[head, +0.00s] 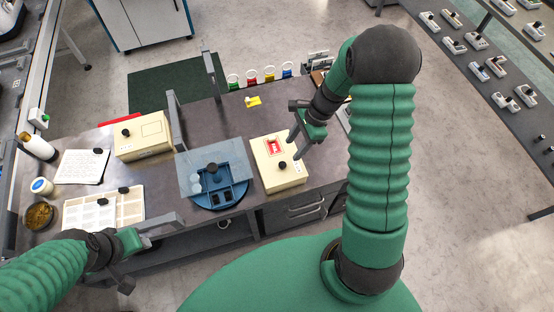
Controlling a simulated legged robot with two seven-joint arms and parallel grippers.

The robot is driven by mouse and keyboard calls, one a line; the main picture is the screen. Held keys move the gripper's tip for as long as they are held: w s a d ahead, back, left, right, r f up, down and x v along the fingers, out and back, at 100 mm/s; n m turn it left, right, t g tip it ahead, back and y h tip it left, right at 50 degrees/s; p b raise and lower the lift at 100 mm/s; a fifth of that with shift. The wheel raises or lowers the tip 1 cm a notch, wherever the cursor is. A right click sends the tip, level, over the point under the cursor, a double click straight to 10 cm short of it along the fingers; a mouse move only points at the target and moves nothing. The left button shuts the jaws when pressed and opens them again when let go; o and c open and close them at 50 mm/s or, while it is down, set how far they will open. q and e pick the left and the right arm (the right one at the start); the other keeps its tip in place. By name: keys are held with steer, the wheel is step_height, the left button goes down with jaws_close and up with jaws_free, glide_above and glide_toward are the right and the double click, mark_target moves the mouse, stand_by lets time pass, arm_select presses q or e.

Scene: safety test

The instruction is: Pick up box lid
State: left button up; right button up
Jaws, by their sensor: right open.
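A cream box (282,181) with a red label and a black knob (282,165) on its top stands at the right part of the table. My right gripper (296,146) is open and empty just above the far right part of this box; whether it touches the box is not clear. A blue round container (229,202) with compartments stands left of it, with a translucent lid (233,155) bearing a black knob over it. A second cream box (143,138) with a black knob is farther left. My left gripper (141,250) is near the front left edge; its jaws are unclear.
Papers (80,166), a printed sheet (103,213), jars and a bowl (39,215) lie at the left of the table (200,122). Grey posts rise from its edges. Coloured rings (268,74) stand at the back. The table's back middle is mostly clear.

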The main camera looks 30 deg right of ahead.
mark_target(282, 164)
steer(key=f, duration=0.3)
steer(key=shift+a+f, duration=0.3)
steer(key=shift+s+a+f, duration=0.2)
steer(key=shift+f, duration=0.05)
steer(key=a+f, duration=0.1)
steer(key=w+a+f, duration=0.1)
steer(key=f, duration=0.1)
steer(key=a+f, duration=0.1)
steer(key=shift+w+f, duration=0.15)
steer(key=shift+f, duration=0.1)
steer(key=shift+w+f, duration=0.1)
steer(key=shift+f, duration=0.1)
steer(key=shift+d, duration=0.4)
steer(key=shift+s+d, duration=0.2)
steer(key=c, duration=0.5)
steer(key=shift+a, duration=0.25)
steer(key=c, duration=0.5)
arm_select(q)
steer(key=shift+s+r, duration=0.3)
arm_select(e)
steer(key=shift+w+a+r, duration=0.1)
steer(key=shift+a, duration=0.1)
jaws_close()
